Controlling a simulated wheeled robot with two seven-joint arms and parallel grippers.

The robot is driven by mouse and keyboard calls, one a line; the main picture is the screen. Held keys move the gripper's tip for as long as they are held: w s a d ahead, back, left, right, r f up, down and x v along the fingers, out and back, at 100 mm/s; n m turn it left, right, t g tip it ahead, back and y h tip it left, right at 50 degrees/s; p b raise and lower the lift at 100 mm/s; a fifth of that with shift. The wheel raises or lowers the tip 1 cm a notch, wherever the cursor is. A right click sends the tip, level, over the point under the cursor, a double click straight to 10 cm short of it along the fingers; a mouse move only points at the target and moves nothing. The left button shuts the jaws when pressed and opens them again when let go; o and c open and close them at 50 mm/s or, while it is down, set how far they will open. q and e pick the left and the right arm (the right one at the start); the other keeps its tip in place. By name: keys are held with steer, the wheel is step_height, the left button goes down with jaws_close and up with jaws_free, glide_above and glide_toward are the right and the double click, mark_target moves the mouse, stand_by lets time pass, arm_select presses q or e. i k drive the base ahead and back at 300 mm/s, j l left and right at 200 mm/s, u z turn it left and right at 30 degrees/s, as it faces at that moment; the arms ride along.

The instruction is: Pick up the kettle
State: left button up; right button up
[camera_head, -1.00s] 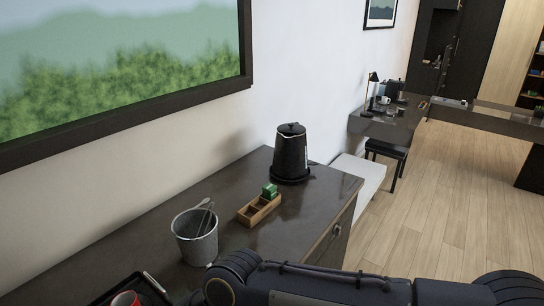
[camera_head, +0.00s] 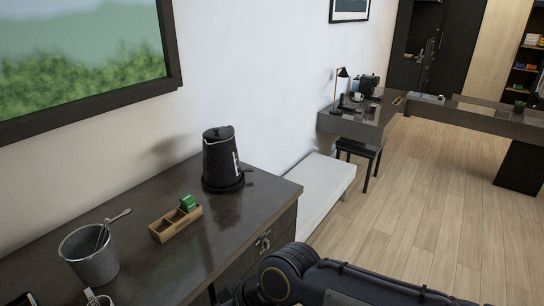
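The black kettle (camera_head: 221,160) stands upright on its base near the far right end of the dark cabinet top, close to the wall. Its handle side faces right and away. Nothing is touching it. One of my dark arms crosses the bottom right of the view, well in front of the kettle. Neither of my grippers shows in the view.
A wooden divided box (camera_head: 175,224) with green packets (camera_head: 188,203) sits in front of the kettle. A grey bucket (camera_head: 90,262) with tongs stands at the left. A white bench (camera_head: 318,190) and a desk (camera_head: 362,122) lie beyond the cabinet (camera_head: 135,222). Wood floor is open at right.

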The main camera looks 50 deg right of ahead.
mark_target(222, 169)
steer(key=z, duration=1.5)
steer(key=i+l, duration=0.25)
steer(key=l, duration=0.15)
steer(key=i+l, duration=0.3)
steer(key=i+l+u, duration=0.1)
steer(key=i+l, duration=0.15)
steer(key=l, duration=0.25)
steer(key=i+l, duration=0.25)
steer(key=l, duration=0.15)
steer(key=i+l, duration=0.25)
steer(key=l, duration=0.15)
steer(key=i+l, duration=0.25)
steer(key=l, duration=0.15)
steer(key=i+l+u, duration=0.1)
steer(key=i, duration=0.5)
